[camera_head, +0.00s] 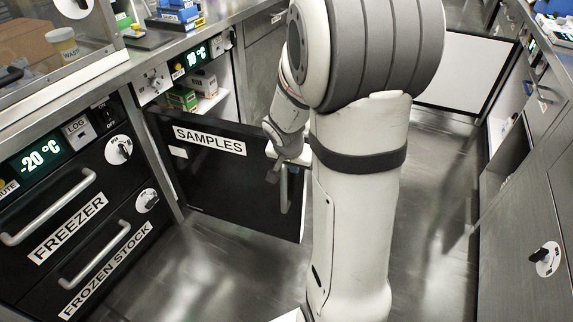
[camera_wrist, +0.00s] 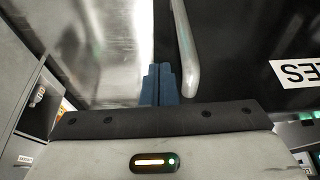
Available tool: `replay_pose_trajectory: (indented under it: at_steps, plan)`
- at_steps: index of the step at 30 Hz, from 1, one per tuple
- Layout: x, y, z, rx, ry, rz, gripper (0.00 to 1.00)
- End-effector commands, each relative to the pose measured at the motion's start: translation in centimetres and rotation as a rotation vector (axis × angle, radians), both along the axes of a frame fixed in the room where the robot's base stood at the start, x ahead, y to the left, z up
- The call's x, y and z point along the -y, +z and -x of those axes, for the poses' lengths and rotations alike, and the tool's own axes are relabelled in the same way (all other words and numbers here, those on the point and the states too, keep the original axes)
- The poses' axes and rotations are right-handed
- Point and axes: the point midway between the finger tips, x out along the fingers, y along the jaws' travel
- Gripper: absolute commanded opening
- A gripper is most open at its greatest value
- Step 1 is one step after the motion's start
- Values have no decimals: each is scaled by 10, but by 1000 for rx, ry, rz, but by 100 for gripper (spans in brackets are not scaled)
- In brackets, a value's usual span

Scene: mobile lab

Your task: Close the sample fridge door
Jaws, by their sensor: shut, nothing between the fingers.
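The black sample fridge door (camera_head: 225,185), labelled SAMPLES, stands wide open into the aisle in the head view. Its inside shelves (camera_head: 205,100) with small boxes show behind it. A vertical metal handle (camera_head: 285,188) sits near the door's free edge, and it also shows in the wrist view (camera_wrist: 185,50). My gripper is mostly hidden behind my arm in the head view. In the wrist view my gripper (camera_wrist: 160,72) has its blue fingers together and empty, right beside the handle and near the door's edge. I cannot tell whether they touch the door.
The freezer drawers (camera_head: 75,220) stand closed at the left. Another open door (camera_head: 455,75) with a white inner face is at the back right. Steel cabinets (camera_head: 530,190) line the right side. Bare floor (camera_head: 220,270) lies in front of the fridge door.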

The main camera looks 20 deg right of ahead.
Motion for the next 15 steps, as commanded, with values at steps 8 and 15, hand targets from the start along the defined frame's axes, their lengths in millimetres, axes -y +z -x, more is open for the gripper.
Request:
replay_pose_trajectory:
  at_steps: [8, 15]
  plan:
    - [26, -2, -25, 0, -2, 0, 0]
    - [29, -2, -29, 0, 0, 0, 0]
